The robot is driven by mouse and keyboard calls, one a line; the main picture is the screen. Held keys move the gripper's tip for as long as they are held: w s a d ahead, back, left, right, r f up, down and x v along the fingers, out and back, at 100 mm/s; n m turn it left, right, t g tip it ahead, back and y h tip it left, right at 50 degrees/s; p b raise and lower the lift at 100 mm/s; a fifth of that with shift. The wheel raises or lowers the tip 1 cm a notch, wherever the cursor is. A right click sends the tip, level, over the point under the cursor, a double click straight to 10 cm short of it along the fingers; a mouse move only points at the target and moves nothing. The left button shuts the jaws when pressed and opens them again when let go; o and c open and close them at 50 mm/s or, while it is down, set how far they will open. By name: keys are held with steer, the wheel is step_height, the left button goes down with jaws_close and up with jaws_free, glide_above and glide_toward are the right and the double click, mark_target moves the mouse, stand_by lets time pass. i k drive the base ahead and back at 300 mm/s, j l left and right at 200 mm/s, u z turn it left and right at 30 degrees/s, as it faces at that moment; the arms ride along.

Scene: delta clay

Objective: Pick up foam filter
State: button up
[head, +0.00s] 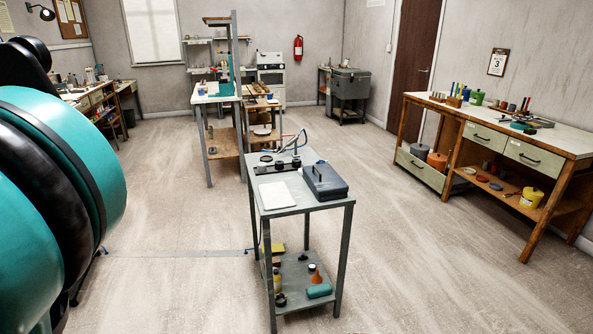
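I cannot make out a foam filter for certain at this distance. The small grey table (285,212) in the middle carries small dark round pieces (266,158) toward its back edge, too small to identify. A dark blue-grey case (324,181) with a handle lies on its right side, and a flat white pad (276,194) lies at its front left. My gripper is not in view. The large teal and black rounded links at the left edge are parts of my arm, close to the camera.
The table's lower shelf (303,294) holds a green roll (319,290), an orange funnel (315,274) and bottles. A long workbench (510,128) stands along the right wall. Another bench (216,97) stands behind. The floor (420,270) between the table and right bench is open.

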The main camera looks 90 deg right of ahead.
mark_target(261, 166)
steer(key=z, duration=2.95)
